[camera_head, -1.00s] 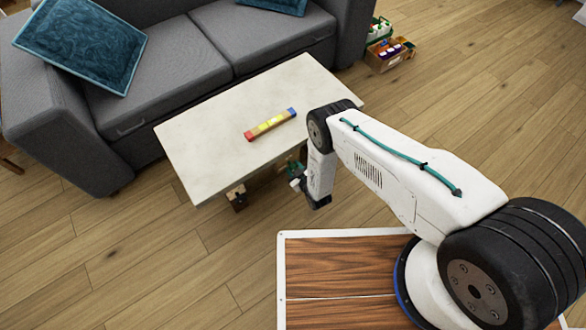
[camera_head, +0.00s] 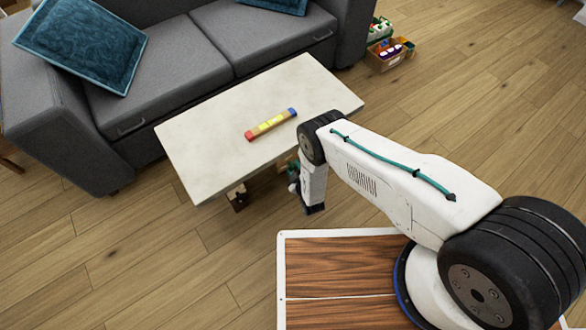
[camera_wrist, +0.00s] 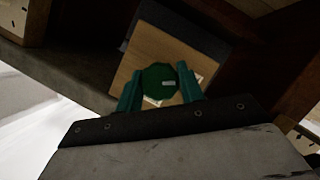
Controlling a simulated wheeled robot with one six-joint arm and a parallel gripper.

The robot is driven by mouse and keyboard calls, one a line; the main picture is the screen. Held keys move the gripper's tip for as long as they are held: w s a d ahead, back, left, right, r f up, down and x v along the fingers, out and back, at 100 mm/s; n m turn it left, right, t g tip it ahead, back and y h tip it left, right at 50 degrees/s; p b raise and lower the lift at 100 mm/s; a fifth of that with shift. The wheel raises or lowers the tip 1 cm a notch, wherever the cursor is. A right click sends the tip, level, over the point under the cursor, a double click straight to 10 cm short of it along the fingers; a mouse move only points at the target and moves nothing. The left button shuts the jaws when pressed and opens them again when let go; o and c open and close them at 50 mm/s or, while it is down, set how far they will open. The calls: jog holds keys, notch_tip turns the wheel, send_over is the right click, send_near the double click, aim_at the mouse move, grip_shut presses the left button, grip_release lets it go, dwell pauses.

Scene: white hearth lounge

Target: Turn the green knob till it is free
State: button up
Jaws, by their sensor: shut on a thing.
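The green knob (camera_wrist: 158,78) shows in the wrist view as a dark green faceted disc with a pale mark on its face. It sits in front of a light wooden panel (camera_wrist: 122,75). My gripper (camera_wrist: 160,88) has its teal fingers on either side of the knob, shut on it. In the head view my gripper (camera_head: 293,177) is low beside the front edge of the pale table (camera_head: 215,130), mostly hidden by my arm. The knob cannot be made out there.
A bar with red, yellow and blue parts (camera_head: 270,125) lies on the table top. A grey sofa (camera_head: 170,80) stands behind. A wooden box (camera_head: 238,197) is under the table's front edge. Crates (camera_head: 390,55) stand at the back right. Wooden floor is clear on the left.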

jog(key=shift+s+a+f, duration=0.1)
jog(key=shift+s, duration=0.05)
jog(key=o, duration=1)
jog(key=v, duration=0.7)
jog(key=shift+s, duration=0.3)
